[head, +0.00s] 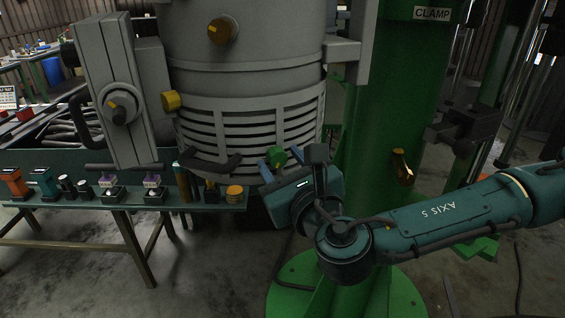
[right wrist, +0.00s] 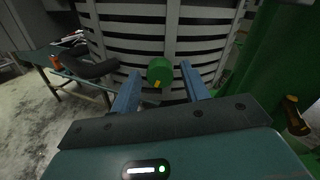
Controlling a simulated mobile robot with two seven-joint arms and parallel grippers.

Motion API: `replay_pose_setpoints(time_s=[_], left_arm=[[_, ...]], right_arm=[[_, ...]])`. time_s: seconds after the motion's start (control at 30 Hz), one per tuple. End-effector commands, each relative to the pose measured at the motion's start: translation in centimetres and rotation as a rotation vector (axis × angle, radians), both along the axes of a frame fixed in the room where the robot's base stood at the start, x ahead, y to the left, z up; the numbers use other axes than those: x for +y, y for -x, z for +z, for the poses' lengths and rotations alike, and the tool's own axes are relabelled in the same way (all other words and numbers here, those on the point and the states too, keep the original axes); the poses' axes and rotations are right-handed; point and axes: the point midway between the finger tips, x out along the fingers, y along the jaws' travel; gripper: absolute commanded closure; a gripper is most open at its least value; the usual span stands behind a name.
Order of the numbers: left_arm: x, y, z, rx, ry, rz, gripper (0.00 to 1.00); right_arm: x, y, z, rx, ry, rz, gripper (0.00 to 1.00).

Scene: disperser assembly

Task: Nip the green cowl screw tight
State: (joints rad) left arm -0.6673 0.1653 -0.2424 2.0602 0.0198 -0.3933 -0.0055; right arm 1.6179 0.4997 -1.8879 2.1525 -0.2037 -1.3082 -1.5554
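The green cowl screw (head: 277,157) is a round knob low on the front of the grey slatted cowl (head: 250,119). In the right wrist view the green screw (right wrist: 160,70) shows a small yellow mark on its lower edge. My right gripper (head: 281,161) is open, with one blue finger on each side of the screw. In the right wrist view the gripper (right wrist: 160,73) shows a gap between each fingertip and the screw. I cannot tell how far the tips overlap the screw in depth. My left gripper is not in view.
A green column (head: 382,90) stands right of the cowl. A black curved handle (right wrist: 90,67) sticks out left of the screw. Yellow knobs (head: 222,30) are higher on the housing. A bench (head: 70,218) with small parts stands at lower left.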

Motion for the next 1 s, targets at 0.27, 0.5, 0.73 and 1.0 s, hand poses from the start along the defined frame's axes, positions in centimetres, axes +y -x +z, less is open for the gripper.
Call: replay_pose_setpoints(time_s=[0.27,0.5,0.73,1.0], left_arm=[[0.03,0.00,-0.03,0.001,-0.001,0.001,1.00],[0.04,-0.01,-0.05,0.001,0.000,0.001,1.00],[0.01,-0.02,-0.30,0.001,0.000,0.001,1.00],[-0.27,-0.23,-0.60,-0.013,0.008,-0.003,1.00]], right_arm=[[-0.02,0.02,0.00,0.000,0.000,0.000,0.77],[-0.03,0.01,0.01,0.000,0.000,-0.001,0.93],[-0.07,0.00,-0.09,0.011,-0.029,-0.002,0.93],[-0.12,-0.02,-0.26,0.065,-0.170,-0.002,0.93]])
